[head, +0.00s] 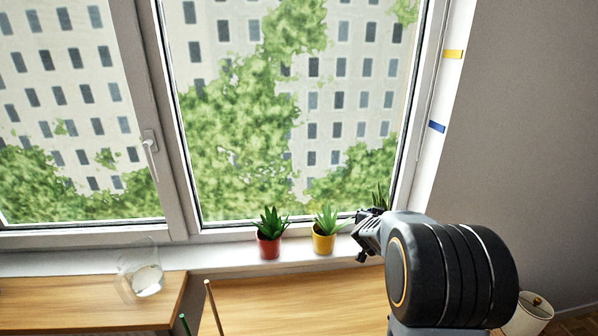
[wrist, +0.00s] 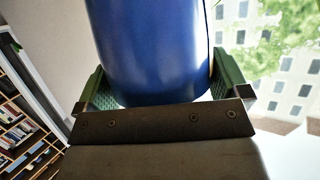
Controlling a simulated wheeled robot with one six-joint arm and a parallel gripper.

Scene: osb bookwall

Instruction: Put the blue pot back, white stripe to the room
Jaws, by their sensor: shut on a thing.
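The blue pot (wrist: 150,50) fills the top middle of the wrist view, between the two green finger pads of my gripper (wrist: 155,90). My gripper is shut on it. In the head view my gripper (head: 364,232) is at the right end of the window sill (head: 210,258). There the pot itself is hidden behind my gripper and arm; dark green leaves (head: 381,197) show above it. A thin light line runs along the pot's right edge in the wrist view; I cannot tell whether it is the white stripe. I cannot tell whether the pot touches the sill.
A red pot (head: 269,246) and a yellow pot (head: 323,241) with plants stand on the sill, left of my gripper. A clear glass (head: 146,278) is on the wooden surface (head: 70,305) at left. Yellow (head: 453,54) and blue (head: 437,127) marks are on the window reveal.

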